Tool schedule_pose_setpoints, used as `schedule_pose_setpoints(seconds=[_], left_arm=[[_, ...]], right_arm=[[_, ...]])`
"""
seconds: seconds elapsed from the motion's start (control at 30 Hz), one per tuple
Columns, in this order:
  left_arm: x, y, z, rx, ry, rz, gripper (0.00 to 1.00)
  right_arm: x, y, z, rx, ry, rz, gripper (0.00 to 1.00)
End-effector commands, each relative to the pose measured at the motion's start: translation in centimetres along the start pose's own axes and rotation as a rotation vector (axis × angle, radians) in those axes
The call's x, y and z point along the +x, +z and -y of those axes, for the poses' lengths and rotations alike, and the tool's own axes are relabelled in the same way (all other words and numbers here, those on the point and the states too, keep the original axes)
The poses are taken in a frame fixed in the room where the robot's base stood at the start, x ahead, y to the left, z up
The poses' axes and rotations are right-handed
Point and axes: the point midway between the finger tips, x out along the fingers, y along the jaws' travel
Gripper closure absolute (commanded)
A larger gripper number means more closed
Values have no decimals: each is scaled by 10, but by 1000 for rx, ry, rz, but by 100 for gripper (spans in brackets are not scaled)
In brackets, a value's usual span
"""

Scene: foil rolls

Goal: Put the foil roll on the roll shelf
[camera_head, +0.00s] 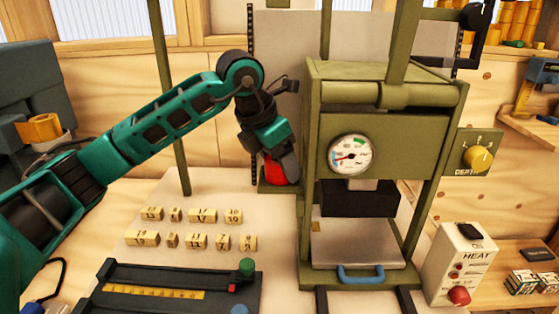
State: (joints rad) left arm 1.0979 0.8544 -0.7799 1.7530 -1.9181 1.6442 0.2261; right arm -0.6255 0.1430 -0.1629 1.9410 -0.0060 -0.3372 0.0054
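My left gripper (284,160) reaches down at the left side of the olive press, its grey fingers at a red object (276,174) that looks like the foil roll. The fingers partly cover the red object, and I cannot tell whether they are shut on it. A small olive ledge (275,188), perhaps the roll shelf, is just below the red object. I cannot tell whether the red object rests on it. My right gripper is not in view.
The press (385,130), with a gauge (350,155), stands right of the gripper. Several numbered blocks (197,216) lie on the pale board. A dark tray with a ruler (150,292) lies in front. A HEAT box (460,265) stands at the right.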

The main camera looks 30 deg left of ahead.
Motion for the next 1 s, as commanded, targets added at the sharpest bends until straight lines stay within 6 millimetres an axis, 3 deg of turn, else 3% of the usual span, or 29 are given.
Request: schedule_pose_setpoints(seconds=[0.17,0.63,0.8,1.0], left_arm=[[-12,2,-1,0,1,4,12],[-105,2,0,0,1,4,12],[-120,2,0,0,0,1,12],[-123,1,0,0,0,0,12]], right_arm=[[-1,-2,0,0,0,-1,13],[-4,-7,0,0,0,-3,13],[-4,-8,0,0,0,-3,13],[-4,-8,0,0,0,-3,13]])
